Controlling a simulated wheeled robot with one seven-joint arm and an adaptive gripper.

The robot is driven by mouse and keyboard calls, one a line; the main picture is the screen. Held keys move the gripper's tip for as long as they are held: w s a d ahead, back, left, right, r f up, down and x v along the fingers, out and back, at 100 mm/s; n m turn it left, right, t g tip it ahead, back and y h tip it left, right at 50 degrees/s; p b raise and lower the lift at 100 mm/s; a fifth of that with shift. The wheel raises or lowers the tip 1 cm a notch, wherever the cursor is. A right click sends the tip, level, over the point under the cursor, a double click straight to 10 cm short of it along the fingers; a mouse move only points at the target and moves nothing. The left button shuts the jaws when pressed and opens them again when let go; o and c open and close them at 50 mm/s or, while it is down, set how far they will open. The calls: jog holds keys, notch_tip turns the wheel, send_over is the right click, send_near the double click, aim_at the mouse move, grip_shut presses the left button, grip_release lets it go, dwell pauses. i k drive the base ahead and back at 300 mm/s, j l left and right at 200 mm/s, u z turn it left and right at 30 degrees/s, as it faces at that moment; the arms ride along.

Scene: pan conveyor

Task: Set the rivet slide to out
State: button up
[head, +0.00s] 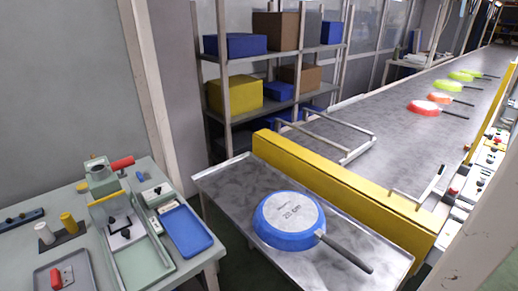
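A fixture with two long pale rails (157,244) stands on the light-green bench at the left of the head view. It looks like the rivet slide, but I see no readable label on it. A light carriage plate (115,240) with dark knobs sits between the rails in their far half. The near part of the track (140,264) is bare. A grey-green block with a red handle (122,163) stands at the far end, with a yellow bar (108,196) in front of it. My gripper is not in view.
A blue tray (187,232) lies right of the fixture, beside a small control box (157,194). A blue pan (289,220) lies upside down on the metal table; more pans ride the conveyor (365,112).

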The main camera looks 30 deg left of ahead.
aim_at(123, 226)
jog(key=l+u, duration=0.1)
jog(key=u, duration=0.7)
jog(key=j+u, duration=0.1)
jog(key=u, duration=0.35)
jog(key=i+u, duration=0.1)
jog(key=u, duration=0.3)
jog(key=i+u, duration=0.1)
jog(key=u, duration=0.35)
jog(key=i+u, duration=0.15)
jog(key=u, duration=0.2)
